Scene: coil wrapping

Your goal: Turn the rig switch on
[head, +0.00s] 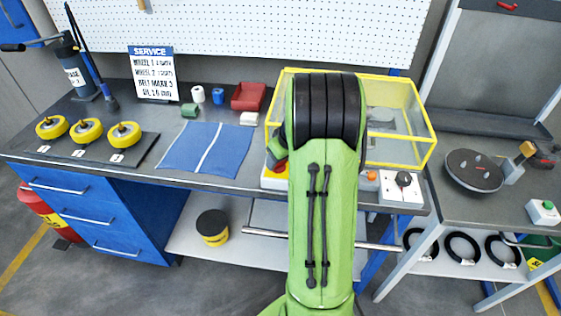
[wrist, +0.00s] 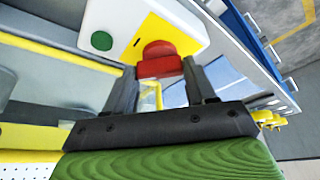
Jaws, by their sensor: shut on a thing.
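The rig switch appears to be the red handle (wrist: 160,58) on a white box with a yellow plate (wrist: 134,38) in the wrist view. A round green button (wrist: 102,40) sits beside it on the same box. My gripper (wrist: 158,70) has its dark fingers on either side of the red handle and is shut on it. In the head view, part of a yellow-and-white box (head: 270,182) with a red part shows at the left edge of my green arm. My arm hides the gripper and most of that box there.
A yellow-framed clear enclosure (head: 405,150) stands behind my arm on the bench. A white box with a black dial (head: 403,180) is to the right. A blue mat (head: 205,150) and several yellow wheels (head: 86,131) lie to the left. A grey disc (head: 473,170) is on the right-hand table.

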